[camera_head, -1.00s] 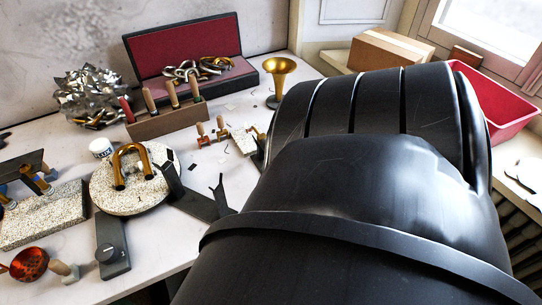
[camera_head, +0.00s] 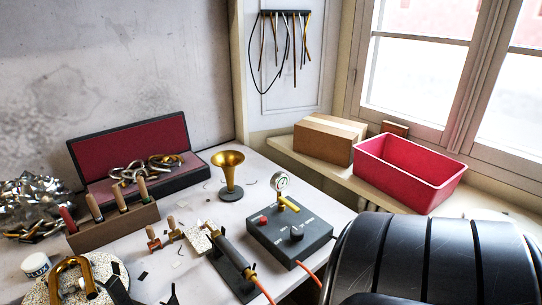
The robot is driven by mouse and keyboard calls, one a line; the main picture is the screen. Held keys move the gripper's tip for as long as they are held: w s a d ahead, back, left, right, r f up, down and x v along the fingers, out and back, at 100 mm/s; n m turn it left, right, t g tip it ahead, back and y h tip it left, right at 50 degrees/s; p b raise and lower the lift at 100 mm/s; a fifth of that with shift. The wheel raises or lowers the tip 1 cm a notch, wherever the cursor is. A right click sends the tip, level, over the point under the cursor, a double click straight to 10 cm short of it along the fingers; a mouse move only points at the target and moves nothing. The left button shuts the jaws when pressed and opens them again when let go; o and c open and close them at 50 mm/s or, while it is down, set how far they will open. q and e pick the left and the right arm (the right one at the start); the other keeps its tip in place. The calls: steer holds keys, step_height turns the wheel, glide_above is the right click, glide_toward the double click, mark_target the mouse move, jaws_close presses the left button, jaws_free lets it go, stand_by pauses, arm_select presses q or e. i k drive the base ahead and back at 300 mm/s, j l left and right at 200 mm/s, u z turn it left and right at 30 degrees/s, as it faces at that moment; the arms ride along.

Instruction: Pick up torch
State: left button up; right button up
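Dark fingertips, which seem to be my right gripper (camera_head: 145,294), show at the bottom edge, left of the torch and beside the round speckled pad. They are apart with nothing seen between them; the rest is cut off. My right arm fills the lower right. My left gripper is not in view.
A dark control box (camera_head: 290,238) with a gauge (camera_head: 280,182) stands right of the torch. A brass horn (camera_head: 229,170) stands behind. A wooden tool rack (camera_head: 112,228), small wooden-handled tools and an open red-lined case (camera_head: 130,152) are to the left. A red bin (camera_head: 408,173) sits on the sill.

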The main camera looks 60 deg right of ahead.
mark_target(235, 257)
steer(key=z, duration=0.4)
steer(key=i+l+z, duration=0.1)
steer(key=z, duration=0.3)
steer(key=i+z, duration=0.1)
steer(key=z, duration=0.3)
steer(key=i+z, duration=0.1)
steer(key=z, duration=0.3)
steer(key=i, duration=0.1)
